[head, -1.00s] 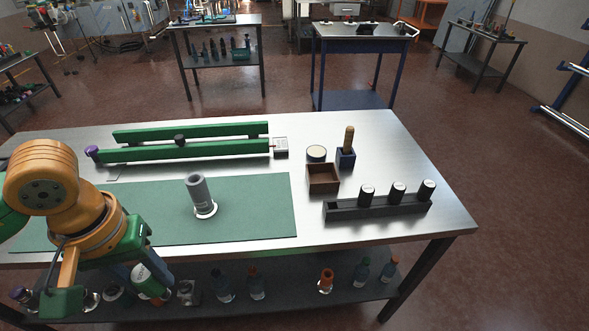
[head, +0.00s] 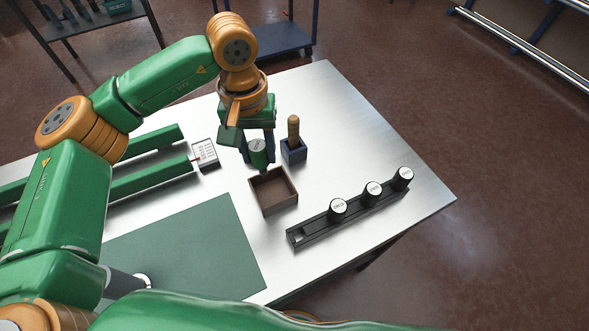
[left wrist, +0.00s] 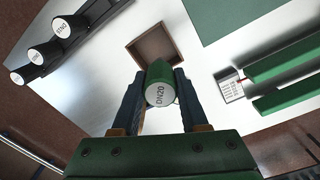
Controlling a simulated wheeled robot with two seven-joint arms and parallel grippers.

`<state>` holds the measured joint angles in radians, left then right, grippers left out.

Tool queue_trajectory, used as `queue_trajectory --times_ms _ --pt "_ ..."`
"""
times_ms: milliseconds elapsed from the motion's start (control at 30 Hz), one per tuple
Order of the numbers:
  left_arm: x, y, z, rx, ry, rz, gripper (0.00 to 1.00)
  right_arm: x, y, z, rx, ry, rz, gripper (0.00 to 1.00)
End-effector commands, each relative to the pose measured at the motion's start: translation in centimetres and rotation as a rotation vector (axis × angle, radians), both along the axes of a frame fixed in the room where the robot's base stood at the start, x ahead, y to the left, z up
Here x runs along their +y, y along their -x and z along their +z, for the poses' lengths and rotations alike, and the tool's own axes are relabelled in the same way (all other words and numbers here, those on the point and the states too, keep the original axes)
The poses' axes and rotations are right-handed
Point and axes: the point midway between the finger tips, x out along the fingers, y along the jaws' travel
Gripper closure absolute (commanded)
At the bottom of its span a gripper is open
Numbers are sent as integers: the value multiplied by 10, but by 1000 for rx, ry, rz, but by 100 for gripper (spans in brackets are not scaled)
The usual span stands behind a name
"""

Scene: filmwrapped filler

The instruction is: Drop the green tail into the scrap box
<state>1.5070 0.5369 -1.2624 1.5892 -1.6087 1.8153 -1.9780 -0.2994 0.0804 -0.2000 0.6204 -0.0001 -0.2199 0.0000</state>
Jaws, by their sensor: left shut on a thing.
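My left gripper (head: 259,160) is shut on a green cylinder with a pale end cap (head: 258,152), which I take for the green tail. In the left wrist view the piece (left wrist: 159,84) sits between the two fingers, its cap reading DN20. The scrap box (head: 291,199), a brown open-topped square box, stands on the table just in front of the gripper. Its visible inside looks empty. In the left wrist view the box (left wrist: 136,47) lies just beyond the held piece. My right gripper is out of view.
A blue holder with a wooden-handled tool (head: 293,150) stands right of the gripper. A dark rack (head: 318,231) holds three black pieces with white caps. The right table corner is clear.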

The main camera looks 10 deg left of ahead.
Motion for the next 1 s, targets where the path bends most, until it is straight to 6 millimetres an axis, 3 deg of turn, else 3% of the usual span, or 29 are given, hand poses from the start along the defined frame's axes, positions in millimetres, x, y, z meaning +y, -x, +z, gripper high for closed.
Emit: queue_trajectory --times_ms 167,467,733,767,800,900,1000 --pt "0 0 -13 2 -1 1 100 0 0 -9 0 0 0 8" --pt "0 1 -58 2 -1 1 100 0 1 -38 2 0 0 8" --pt "0 0 -60 0 0 1 100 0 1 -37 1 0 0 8" --pt "0 0 -60 0 0 1 54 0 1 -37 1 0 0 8" --pt "0 0 -60 0 -1 1 43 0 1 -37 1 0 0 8" --pt "0 0 -60 0 -1 1 22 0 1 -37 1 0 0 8" --pt "0 0 -60 0 -1 1 22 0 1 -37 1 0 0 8"
